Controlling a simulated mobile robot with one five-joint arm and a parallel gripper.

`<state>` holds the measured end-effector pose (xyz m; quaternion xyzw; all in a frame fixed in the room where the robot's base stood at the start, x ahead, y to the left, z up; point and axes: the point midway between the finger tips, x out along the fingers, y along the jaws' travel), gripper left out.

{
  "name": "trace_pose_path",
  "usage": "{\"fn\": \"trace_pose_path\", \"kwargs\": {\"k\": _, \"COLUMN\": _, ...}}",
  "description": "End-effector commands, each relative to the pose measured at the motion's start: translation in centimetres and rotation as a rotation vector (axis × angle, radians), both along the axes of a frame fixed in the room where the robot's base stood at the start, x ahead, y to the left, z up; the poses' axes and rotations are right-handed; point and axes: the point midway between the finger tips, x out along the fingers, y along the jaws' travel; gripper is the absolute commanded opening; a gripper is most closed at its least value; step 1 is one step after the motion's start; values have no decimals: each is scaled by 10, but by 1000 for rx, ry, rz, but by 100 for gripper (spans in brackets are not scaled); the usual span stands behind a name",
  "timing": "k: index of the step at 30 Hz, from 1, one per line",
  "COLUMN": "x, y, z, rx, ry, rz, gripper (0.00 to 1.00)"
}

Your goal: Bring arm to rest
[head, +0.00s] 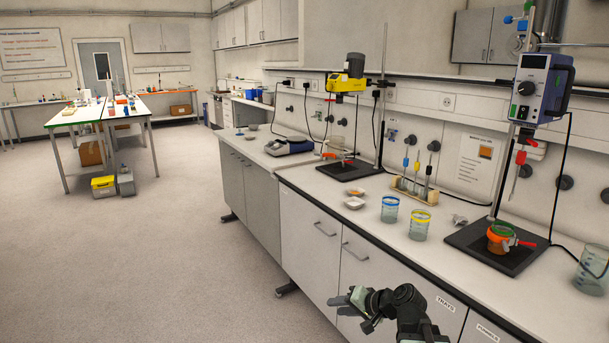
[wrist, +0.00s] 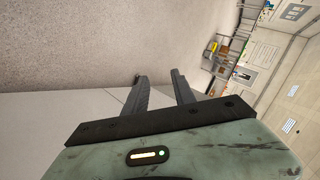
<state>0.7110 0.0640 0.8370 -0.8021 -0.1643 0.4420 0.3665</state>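My gripper (head: 340,301) is at the end of my arm, low in the middle of the head view. It hangs in front of the grey cabinet doors, below the bench top, pointing left. In the wrist view my gripper (wrist: 157,77) has its two dark fingers apart, with nothing between them. Floor shows past the fingertips. The lower part of my arm is cut off by the bottom edge of the head view.
The long bench (head: 350,208) runs along the right. A white table (head: 97,113) stands far left. The floor (head: 165,240) between is clear.

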Motion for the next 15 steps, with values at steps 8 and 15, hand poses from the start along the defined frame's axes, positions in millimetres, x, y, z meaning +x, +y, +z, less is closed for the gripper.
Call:
{"fn": "trace_pose_path", "kwargs": {"k": 8, "x": -85, "y": 12, "z": -97, "rx": -512, "ry": 278, "rz": 282, "gripper": 31}}
{"fn": "trace_pose_path", "kwargs": {"k": 15, "x": -139, "y": -63, "z": -93, "rx": -789, "ry": 540, "rz": 301, "gripper": 31}}
